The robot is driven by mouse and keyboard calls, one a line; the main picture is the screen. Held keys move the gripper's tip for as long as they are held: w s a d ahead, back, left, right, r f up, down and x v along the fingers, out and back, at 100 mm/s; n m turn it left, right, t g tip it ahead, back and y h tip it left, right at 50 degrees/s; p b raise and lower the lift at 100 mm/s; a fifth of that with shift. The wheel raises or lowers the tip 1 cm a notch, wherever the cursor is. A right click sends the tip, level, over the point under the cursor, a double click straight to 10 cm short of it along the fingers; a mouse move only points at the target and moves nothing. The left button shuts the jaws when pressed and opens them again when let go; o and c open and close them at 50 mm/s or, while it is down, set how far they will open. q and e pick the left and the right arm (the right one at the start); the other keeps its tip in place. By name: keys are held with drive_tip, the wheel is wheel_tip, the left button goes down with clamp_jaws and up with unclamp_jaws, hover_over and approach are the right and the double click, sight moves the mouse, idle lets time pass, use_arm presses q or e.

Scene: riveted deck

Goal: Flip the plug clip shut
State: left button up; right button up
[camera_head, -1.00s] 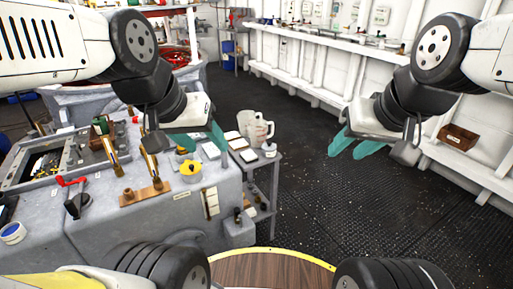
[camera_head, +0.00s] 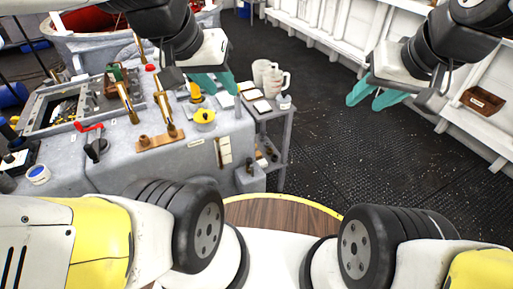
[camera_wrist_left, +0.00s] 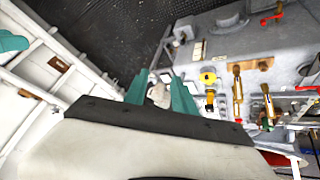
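I cannot tell for certain which part is the plug clip. A yellow round fitting with a black knob (camera_head: 205,117) sits on the grey bench top, and it shows in the left wrist view (camera_wrist_left: 208,78). A pale upright plate (camera_head: 223,151) is on the bench's side below it. My left gripper (camera_head: 213,82) is open and empty, appearing above and beyond the yellow fitting; its teal fingers stand apart in the wrist view (camera_wrist_left: 160,93). My right gripper (camera_head: 372,94) is open and empty over the floor at right.
The grey bench (camera_head: 120,180) carries a red-handled valve (camera_head: 95,145), brass fittings (camera_head: 160,135) and a grey frame (camera_head: 70,105). A small side table (camera_head: 270,112) holds pale jugs (camera_head: 278,82). The dark floor (camera_head: 330,140) right of it is clear.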

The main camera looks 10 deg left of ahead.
use_arm(q)
drive_tip(key=shift+m, duration=0.9)
drive_tip(key=w, duration=0.1)
drive_tip(key=w+f, duration=0.1)
drive_tip(key=w, duration=0.1)
drive_tip(key=w+a, duration=0.1)
drive_tip(key=w, duration=0.1)
drive_tip(key=shift+f, duration=0.15)
clamp_jaws()
drive_tip(key=w+f+m+g+y, duration=0.25)
drive_tip(key=w+f+m, duration=0.95)
drive_tip(key=w+f, duration=0.9)
drive_tip(key=d+f+m, duration=0.2)
drive_tip(key=f+m, duration=0.6)
drive_tip(key=f, duration=0.8)
drive_tip(key=w+d+f+m+g, duration=0.1)
drive_tip(key=f+m, duration=0.7)
drive_tip(key=f, duration=0.8)
drive_tip(key=shift+d+f+y, duration=0.35)
drive_tip(key=shift+d+y, duration=0.1)
drive_tip(key=shift+d, duration=0.1)
drive_tip(key=shift+w, duration=0.1)
